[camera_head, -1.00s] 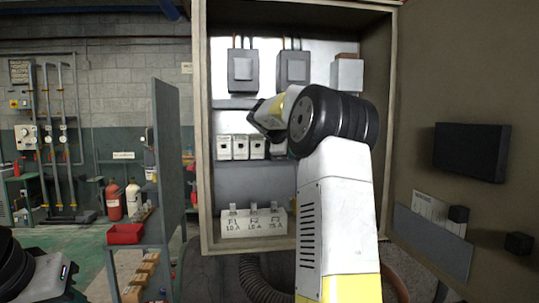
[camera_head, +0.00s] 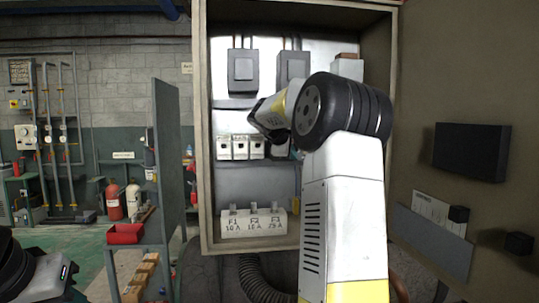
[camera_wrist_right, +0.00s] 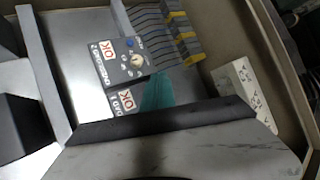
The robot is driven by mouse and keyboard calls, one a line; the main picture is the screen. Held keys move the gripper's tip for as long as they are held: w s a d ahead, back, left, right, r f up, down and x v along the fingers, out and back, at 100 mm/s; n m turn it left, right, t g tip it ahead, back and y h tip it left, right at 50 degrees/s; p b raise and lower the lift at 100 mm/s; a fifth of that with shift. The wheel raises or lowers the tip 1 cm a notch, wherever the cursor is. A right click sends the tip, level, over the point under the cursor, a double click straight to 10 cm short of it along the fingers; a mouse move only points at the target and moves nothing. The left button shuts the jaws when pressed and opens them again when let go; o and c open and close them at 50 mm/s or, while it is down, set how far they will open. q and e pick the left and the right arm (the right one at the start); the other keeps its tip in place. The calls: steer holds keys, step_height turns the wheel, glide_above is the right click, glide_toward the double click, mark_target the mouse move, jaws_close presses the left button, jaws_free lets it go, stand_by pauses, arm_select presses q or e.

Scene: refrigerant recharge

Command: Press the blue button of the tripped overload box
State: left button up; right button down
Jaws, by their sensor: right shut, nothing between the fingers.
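My right gripper (camera_head: 258,112) is shut and empty, pointing left inside the open cabinet. In the head view my right wrist and arm cover part of the cabinet's right side. The right wrist view shows the dark overload 2 box (camera_wrist_right: 108,62) with a red OK label, a blue button (camera_wrist_right: 130,43) and a pale dial. The overload 1 box (camera_wrist_right: 124,101) below it also has an OK label and is partly hidden by a teal shape and my gripper's dark edge. I cannot tell which box is tripped, nor any contact.
The cabinet (camera_head: 202,180) has an open door (camera_head: 445,90) at the right. Two dark boxes (camera_head: 242,68) sit above a row of white modules (camera_head: 240,147). A white fuse block (camera_head: 253,226) is at the bottom. A grey panel (camera_head: 168,160) stands left of the cabinet.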

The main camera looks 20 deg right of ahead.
steer(key=shift+s+a, duration=0.25)
steer(key=shift+s, duration=0.65)
steer(key=shift+s+a, duration=0.2)
steer(key=shift+s, duration=0.7)
steer(key=shift+s+a, duration=0.1)
